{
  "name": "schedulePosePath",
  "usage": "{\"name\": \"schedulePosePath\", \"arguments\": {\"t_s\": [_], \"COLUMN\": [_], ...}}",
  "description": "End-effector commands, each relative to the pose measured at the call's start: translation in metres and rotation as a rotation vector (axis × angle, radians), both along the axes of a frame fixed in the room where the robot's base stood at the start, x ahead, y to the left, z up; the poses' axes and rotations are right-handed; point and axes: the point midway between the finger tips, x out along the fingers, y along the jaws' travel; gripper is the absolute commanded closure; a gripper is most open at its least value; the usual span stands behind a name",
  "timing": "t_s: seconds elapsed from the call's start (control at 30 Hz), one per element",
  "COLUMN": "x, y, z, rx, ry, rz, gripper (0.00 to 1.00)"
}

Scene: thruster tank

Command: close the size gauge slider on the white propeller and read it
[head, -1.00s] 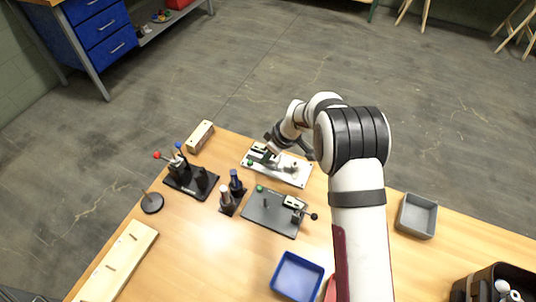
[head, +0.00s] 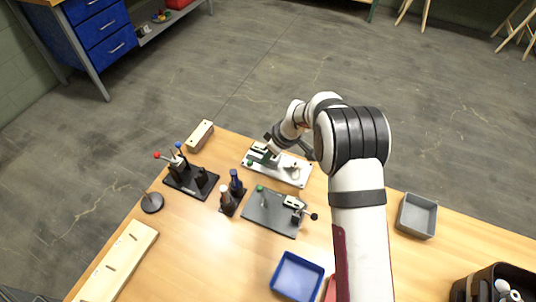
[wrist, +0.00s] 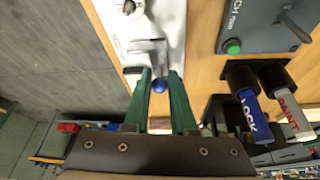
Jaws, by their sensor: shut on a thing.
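The size gauge is a white plate (head: 292,178) at the table's back edge in the head view; its plate (wrist: 165,20) also fills the top middle of the wrist view. A pale round part with a dark centre, probably the white propeller (wrist: 128,8), sits at the plate's far end in the wrist view. A grey slider block (wrist: 148,47) lies just beyond my fingertips. My gripper (wrist: 161,76) has green fingers, shut on the slider's blue knob (wrist: 159,87). The knob is partly hidden between the fingers. No gauge reading is legible.
A dark gauge plate (head: 262,212) with a black-knobbed lever lies in front. LOCK and PAINT bottles (head: 237,185) stand left of it. A black stand (head: 190,182), blue tray (head: 297,276) and grey tray (head: 417,216) are around.

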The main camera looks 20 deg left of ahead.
Motion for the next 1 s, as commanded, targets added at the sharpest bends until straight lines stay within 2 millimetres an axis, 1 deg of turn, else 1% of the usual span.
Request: {"name": "schedulePosePath", "arguments": {"t_s": [0.37,0.47,0.6,0.83,0.87,0.9,0.97,1.0], "x": [0.000,0.000,0.000,0.000,0.000,0.000,0.000,0.000], "y": [0.000,-0.005,-0.020,-0.021,-0.021,-0.021,-0.021,-0.021], "z": [0.000,0.000,0.001,0.000,0.000,0.000,0.000,0.000], "rx": [0.001,0.000,0.001,0.000,0.000,0.000,0.000,0.000], "ry": [0.000,0.001,0.001,0.000,0.000,0.000,0.000,0.000], "rz": [0.000,-0.003,-0.002,-0.001,-0.001,-0.001,-0.001,-0.001], "gripper": [1.00,1.00,1.00,1.00,0.70,0.63,0.52,0.51]}}
